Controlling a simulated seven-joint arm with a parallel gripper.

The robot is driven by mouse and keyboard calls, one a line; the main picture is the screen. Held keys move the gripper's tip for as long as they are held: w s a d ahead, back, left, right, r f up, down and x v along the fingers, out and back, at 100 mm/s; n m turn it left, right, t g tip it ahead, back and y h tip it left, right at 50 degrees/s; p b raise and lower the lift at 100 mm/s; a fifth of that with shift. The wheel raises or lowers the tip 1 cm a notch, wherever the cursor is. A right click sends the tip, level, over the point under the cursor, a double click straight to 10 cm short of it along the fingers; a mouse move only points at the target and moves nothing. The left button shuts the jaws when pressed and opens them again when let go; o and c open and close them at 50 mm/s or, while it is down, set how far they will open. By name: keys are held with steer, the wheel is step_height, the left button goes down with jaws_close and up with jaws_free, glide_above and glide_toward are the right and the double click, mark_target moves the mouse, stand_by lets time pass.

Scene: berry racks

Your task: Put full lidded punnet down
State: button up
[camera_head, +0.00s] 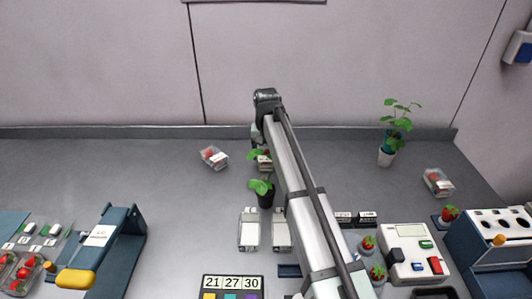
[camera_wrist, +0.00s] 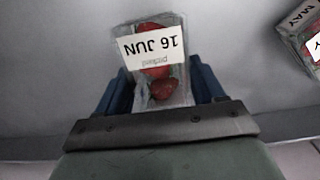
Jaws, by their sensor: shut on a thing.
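The lidded punnet (camera_wrist: 180,88) is clear, with red strawberries inside and a white label reading "16 JUN" and "packed", upside down in the wrist view. My gripper (camera_wrist: 158,84) has its blue fingers shut on the punnet's two sides. In the head view the punnet (camera_head: 264,163) shows partly at the back middle of the bench, below the end of my arm and behind a small potted plant. My fingers are largely hidden there. I cannot tell whether the punnet touches the bench.
Another punnet (camera_head: 213,156) lies to the left, and one (camera_head: 438,182) at the far right. A punnet labelled "MAY" (camera_wrist: 308,42) shows in the wrist view's corner. The plant (camera_head: 265,195) stands close in front. Bare bench (camera_head: 335,155) lies to the right.

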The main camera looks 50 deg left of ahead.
mark_target(266, 152)
steer(key=o, duration=1.1)
steer(key=shift+f, duration=0.1)
step_height(266, 152, up, 12)
steer(key=shift+r, duration=0.15)
